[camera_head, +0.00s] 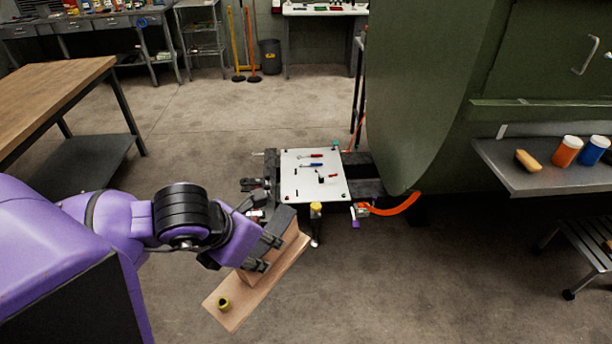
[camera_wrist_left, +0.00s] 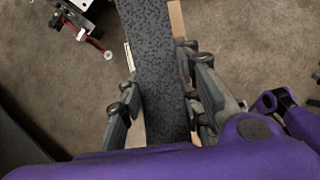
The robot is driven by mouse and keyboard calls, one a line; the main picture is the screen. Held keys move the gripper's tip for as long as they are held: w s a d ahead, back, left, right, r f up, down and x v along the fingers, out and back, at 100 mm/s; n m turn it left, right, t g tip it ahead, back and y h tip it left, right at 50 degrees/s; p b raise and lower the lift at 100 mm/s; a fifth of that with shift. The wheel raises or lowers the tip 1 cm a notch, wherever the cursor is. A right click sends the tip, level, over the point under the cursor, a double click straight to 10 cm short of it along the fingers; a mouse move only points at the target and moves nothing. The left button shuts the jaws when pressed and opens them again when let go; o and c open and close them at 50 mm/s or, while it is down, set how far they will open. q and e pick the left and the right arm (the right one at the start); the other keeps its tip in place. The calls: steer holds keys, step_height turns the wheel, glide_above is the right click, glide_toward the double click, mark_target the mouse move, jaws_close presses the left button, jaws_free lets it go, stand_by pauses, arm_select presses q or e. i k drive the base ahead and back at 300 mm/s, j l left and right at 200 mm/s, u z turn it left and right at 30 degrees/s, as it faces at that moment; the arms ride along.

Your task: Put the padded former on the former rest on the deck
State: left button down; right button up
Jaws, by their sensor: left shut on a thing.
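The padded former (camera_head: 262,285) is a light wooden board with a raised wooden part and a dark pad. It is tilted in the head view, with a small yellow piece near its lower end. My left gripper (camera_head: 265,253) is shut on it and holds it over open floor. In the left wrist view, the dark speckled pad (camera_wrist_left: 158,70) runs between the two fingers of the left gripper (camera_wrist_left: 160,95), with wood showing along one side. I cannot pick out the former rest for certain. My right gripper is not in view.
A low stand with a white panel (camera_head: 298,184) holding small tools is just beyond the former. A large green fuselage skin (camera_head: 425,90) and a grey shelf (camera_head: 530,178) with cups and a brush stand right. A wooden bench (camera_head: 45,95) is left. Floor between is clear.

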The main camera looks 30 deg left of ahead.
mark_target(306, 182)
steer(key=i+j, duration=0.25)
steer(key=i, duration=0.2)
steer(key=i+j, duration=0.3)
steer(key=i, duration=0.15)
steer(key=i+j, duration=0.25)
steer(key=i, duration=0.2)
steer(key=i+j, duration=0.25)
steer(key=i, duration=0.25)
